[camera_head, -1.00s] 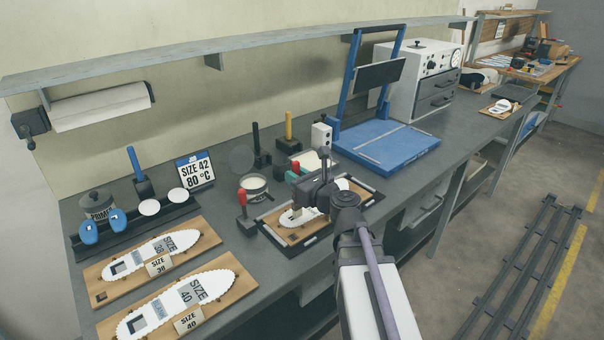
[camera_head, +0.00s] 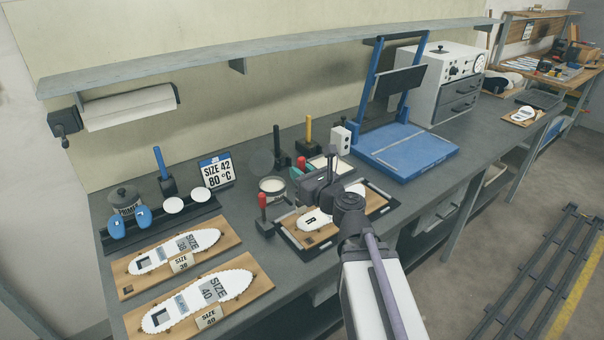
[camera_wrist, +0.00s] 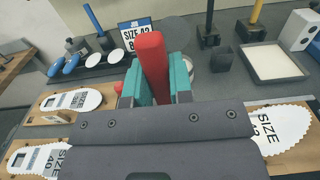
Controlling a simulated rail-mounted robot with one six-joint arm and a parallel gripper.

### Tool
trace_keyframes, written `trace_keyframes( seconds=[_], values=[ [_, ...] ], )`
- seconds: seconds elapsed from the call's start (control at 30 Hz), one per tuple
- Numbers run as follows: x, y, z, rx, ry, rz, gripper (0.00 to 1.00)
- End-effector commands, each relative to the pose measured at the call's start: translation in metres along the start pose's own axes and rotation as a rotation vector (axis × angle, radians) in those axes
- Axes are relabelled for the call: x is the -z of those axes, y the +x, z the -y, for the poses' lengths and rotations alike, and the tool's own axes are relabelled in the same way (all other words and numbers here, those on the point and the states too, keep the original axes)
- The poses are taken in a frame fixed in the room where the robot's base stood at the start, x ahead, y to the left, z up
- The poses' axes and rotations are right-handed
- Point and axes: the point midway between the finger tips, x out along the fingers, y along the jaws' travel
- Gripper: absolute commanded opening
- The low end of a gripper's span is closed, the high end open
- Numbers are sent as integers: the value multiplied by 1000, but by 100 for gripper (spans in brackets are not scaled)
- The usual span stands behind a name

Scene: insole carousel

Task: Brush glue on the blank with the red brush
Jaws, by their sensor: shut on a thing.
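My gripper (camera_head: 298,170) has teal fingers, which also show in the wrist view (camera_wrist: 157,80). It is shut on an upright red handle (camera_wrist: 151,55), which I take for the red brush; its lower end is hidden. The white blank (camera_head: 311,220), marked R, lies on a wooden board in a dark-rimmed tray (camera_head: 290,242). My arm and gripper cover part of the blank. In the wrist view a white sole with a size number (camera_wrist: 277,130) shows at the right. My gripper is above the back of the tray.
Size 38 (camera_head: 150,262) and size 40 (camera_head: 165,318) boards lie at left. A blue press (camera_head: 405,155) stands at right.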

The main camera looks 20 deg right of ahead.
Motion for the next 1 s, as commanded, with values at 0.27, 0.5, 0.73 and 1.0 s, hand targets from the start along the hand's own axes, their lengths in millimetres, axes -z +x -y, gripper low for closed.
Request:
trace_keyframes(
  seconds=[0.27, 0.5, 0.73, 1.0],
  values=[
    [-27, 0, -1, -2, 0, 0, 0],
    [-28, 1, -1, -3, 0, 0, 0],
    [-28, 1, -1, -3, 0, 0, 0],
    [-30, 11, 7, 1, 0, 0, 0]
  ],
)
